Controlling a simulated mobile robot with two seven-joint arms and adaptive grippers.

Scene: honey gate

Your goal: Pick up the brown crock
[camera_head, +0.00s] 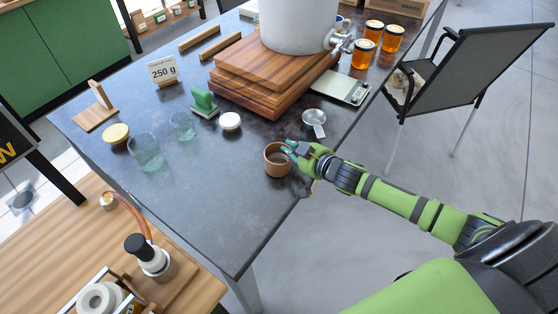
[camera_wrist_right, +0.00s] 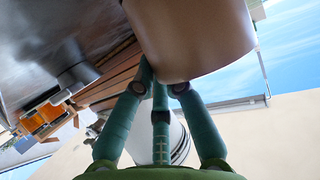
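The brown crock (camera_head: 270,168) is a small, round, open-topped pot. It appears upright at the front right edge of the dark table (camera_head: 225,215). My right gripper (camera_head: 291,150) is at the crock's right side, with teal fingers at its rim. In the right wrist view the crock (camera_wrist_right: 195,38) fills the upper middle, close to the camera. The fingers of my right gripper (camera_wrist_right: 160,82) converge at its lower edge, and their tips are partly hidden. I cannot tell whether they are closed on the wall. My left gripper is not in view.
A metal strainer (camera_head: 314,121) and a white-lidded jar (camera_head: 230,121) lie behind the crock. Stacked wooden boards (camera_head: 250,85) carry a large pale tank (camera_head: 298,25). Glass jars (camera_head: 146,152) stand at left. The table's front middle is clear. A chair (camera_head: 470,70) stands at right.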

